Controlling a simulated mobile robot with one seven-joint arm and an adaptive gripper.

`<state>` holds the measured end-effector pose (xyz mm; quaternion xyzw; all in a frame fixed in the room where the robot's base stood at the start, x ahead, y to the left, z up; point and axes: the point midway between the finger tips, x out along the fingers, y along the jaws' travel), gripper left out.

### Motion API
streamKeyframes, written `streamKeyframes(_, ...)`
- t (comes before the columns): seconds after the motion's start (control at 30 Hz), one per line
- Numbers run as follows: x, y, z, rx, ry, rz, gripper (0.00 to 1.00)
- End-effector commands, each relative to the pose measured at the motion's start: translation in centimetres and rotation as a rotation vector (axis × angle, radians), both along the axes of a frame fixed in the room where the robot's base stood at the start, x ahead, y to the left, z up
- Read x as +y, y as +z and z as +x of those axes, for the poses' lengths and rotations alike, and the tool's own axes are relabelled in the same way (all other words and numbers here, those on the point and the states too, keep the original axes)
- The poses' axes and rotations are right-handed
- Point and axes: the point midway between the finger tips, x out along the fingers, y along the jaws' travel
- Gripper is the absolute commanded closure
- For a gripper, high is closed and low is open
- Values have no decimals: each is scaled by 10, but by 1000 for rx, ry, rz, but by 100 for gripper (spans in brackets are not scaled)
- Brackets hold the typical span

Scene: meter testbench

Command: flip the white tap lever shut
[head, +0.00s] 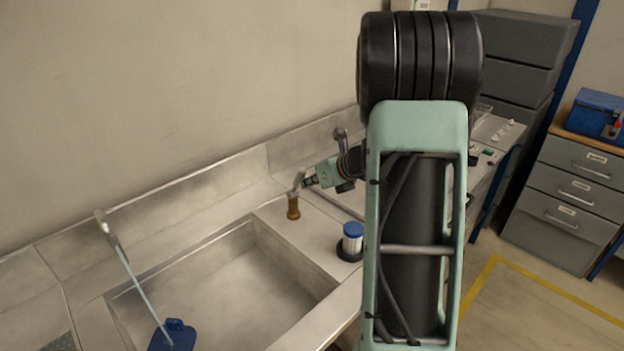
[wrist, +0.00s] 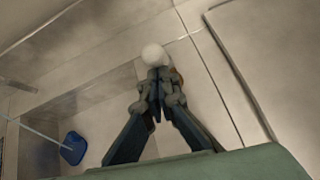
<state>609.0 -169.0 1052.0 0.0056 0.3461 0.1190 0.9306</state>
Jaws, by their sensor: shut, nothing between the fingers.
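The tap stands on the counter at the sink's right end, with a brown cylindrical body (head: 293,207) and a pale lever (head: 299,181) tilted above it. In the wrist view the lever's white rounded end (wrist: 152,54) lies just beyond my fingertips, and a bit of brown shows beside them. My gripper (head: 310,181) reaches in from the right at lever height. In the wrist view its fingertips (wrist: 160,78) are together with nothing held. They are very near the lever; I cannot tell whether they touch it. The fingers partly hide the tap body.
A steel sink basin (head: 215,290) lies left of the tap. A blue-headed tool (head: 174,336) with a thin pale rod leans in it. A blue-capped jar (head: 353,240) stands on the counter near my arm. A wall (head: 180,80) rises behind. Grey drawers (head: 570,190) stand right.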

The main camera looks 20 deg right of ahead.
Motion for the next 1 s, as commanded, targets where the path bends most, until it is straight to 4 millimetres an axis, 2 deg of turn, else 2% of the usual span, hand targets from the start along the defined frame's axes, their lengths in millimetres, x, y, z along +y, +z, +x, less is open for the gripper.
streamKeyframes(0.03, 2, 7, 5, -2, 1, 0, 100)
streamKeyframes(0.2, 6, 16, 18, -3, 1, 1, 100)
streamKeyframes(0.5, 14, 24, 36, -2, 3, 0, 100)
streamKeyframes(1.0, 21, 31, 50, -13, 5, 5, 100)
